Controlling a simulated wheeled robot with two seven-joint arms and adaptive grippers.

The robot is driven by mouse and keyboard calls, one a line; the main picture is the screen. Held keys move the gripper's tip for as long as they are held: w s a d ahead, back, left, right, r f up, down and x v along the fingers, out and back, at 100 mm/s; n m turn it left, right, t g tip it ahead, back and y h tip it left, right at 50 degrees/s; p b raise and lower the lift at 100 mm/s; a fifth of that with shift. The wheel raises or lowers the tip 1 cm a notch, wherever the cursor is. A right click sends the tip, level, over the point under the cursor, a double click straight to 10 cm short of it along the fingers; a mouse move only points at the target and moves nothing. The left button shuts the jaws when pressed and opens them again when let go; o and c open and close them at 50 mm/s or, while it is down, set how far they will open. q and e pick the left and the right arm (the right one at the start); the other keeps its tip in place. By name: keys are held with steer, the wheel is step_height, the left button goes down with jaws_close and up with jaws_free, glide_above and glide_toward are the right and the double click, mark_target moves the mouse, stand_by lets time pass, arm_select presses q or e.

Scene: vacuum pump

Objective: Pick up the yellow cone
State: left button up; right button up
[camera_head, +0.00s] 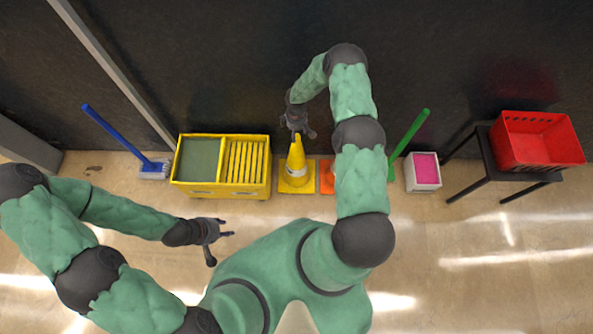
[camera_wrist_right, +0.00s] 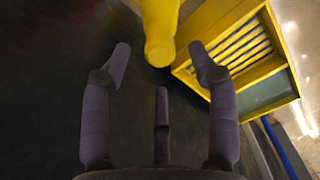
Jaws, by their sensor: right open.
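The yellow cone (camera_head: 296,165) stands upright on its square base near the dark wall, just right of the yellow bucket, with a pale band around it. My right gripper (camera_head: 298,131) is open at the cone's tip. In the right wrist view the cone's rounded tip (camera_wrist_right: 160,48) is just ahead of the spread fingers (camera_wrist_right: 160,62), roughly centred between them. Whether any finger touches it I cannot tell. My left gripper (camera_head: 221,246) is open and empty over the floor, below and left of the cone.
The yellow mop bucket (camera_head: 221,190) stands close on the cone's left. An orange object (camera_head: 327,177), mostly hidden by my right arm, is close on its right. Farther out are a blue broom (camera_head: 115,132), green stick (camera_head: 411,133), white-and-pink box (camera_head: 424,184) and red basket (camera_head: 537,142) on a black stool (camera_head: 487,160).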

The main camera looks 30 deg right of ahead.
step_height(320, 180, down, 5)
steer(key=shift+f+b, duration=0.1)
steer(key=shift+b, duration=1)
jaws_close()
